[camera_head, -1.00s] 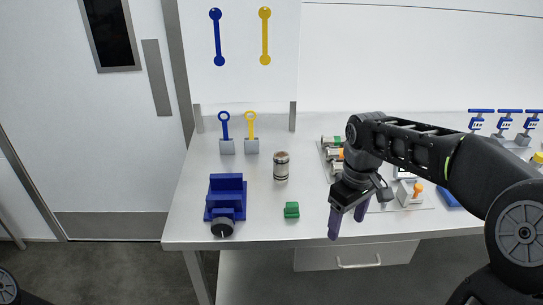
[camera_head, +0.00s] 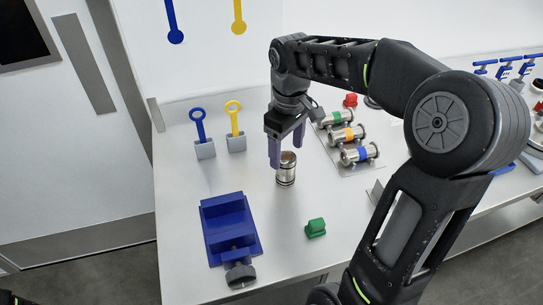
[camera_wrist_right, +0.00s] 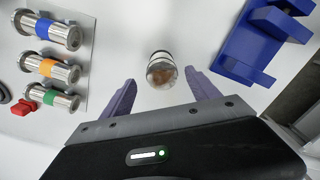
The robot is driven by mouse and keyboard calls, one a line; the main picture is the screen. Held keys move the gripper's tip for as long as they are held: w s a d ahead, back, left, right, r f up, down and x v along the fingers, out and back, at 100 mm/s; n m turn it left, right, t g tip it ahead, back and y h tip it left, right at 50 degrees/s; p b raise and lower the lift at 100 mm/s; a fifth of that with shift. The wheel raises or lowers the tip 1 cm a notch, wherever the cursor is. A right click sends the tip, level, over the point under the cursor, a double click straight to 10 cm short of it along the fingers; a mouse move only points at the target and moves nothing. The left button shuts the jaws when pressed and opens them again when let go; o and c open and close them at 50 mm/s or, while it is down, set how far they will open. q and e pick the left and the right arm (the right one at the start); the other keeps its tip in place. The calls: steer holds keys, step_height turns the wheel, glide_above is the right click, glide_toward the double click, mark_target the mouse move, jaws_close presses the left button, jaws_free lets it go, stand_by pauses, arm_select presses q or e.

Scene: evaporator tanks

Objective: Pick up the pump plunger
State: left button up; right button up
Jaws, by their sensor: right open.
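A short metal cylinder with dark rings and a brownish top (camera_head: 286,174), which I take to be the pump plunger, stands upright on the table. It also shows in the right wrist view (camera_wrist_right: 161,70), ahead of the finger gap. My right gripper (camera_head: 286,156) is open and points down close above it. In the head view its fingers partly overlap the cylinder's upper edge. In the right wrist view the open fingers (camera_wrist_right: 160,84) lie either side of the cylinder's line, with nothing held. Whether they touch it I cannot tell. My left gripper is out of view.
A blue vise (camera_head: 229,226) stands front left and a green block (camera_head: 316,228) front right of the cylinder. Blue (camera_head: 200,134) and yellow (camera_head: 234,128) ring-handled tools stand behind left. Several banded metal cylinders lie on a plate (camera_head: 378,161) to the right. Bare table surrounds the cylinder.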

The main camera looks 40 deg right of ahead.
mark_target(286, 171)
steer(key=shift+s, duration=0.15)
steer(key=shift+f, duration=1.25)
steer(key=shift+a+f+p, duration=0.15)
steer(key=shift+f+p, duration=0.6)
steer(key=shift+f, duration=1.9)
steer(key=shift+c, duration=0.2)
jaws_close()
